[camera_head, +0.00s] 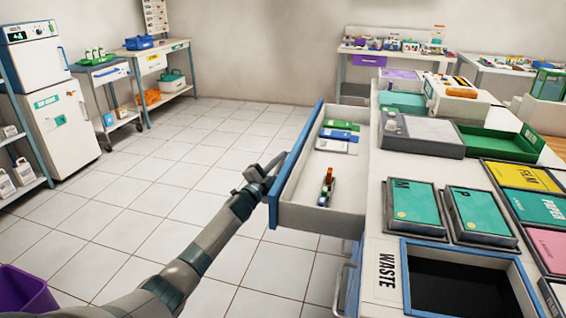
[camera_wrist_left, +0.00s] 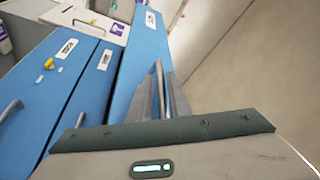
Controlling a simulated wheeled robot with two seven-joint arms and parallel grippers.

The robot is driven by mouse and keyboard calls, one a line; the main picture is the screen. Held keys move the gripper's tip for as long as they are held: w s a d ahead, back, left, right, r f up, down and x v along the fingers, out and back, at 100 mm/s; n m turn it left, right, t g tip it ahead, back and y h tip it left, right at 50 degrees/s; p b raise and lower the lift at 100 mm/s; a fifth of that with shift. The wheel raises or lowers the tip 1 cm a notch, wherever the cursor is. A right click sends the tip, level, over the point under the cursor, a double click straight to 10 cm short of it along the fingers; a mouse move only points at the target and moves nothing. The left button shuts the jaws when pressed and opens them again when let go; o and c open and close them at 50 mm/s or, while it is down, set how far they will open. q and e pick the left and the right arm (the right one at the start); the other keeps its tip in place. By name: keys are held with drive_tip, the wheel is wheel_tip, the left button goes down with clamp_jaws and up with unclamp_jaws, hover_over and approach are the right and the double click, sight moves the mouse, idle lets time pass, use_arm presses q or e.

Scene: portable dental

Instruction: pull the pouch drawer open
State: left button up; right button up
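The pouch drawer (camera_head: 317,213) stands pulled out to the left of the worktop in the head view. It has a blue front and pale walls. Flat blue, green and white packets (camera_head: 338,135) lie at its far end, and a few small coloured items (camera_head: 326,188) lie nearer. My left gripper (camera_head: 262,174) is at the outer side of the blue front. In the left wrist view its fingers (camera_wrist_left: 164,97) are closed around the upright metal drawer handle (camera_wrist_left: 159,75) on the blue front (camera_wrist_left: 132,70). My right gripper is not in view.
The worktop (camera_head: 378,215) right of the drawer carries teal boxes (camera_head: 415,205), a dark waste opening (camera_head: 462,285) and trays. Other blue fronts with handles (camera_wrist_left: 85,95) show in the wrist view. Tiled floor (camera_head: 190,165) left of the drawer is clear. A purple bin (camera_head: 25,292) stands at lower left.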

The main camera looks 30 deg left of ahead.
use_arm(q)
drive_tip(key=shift+s, duration=0.1)
drive_tip(key=v, duration=1.7)
drive_tip(key=shift+p, duration=0.45)
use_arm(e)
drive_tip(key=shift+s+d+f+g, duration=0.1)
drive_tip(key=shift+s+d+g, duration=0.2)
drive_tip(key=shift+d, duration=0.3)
use_arm(q)
drive_tip(key=shift+s+d+f, duration=0.1)
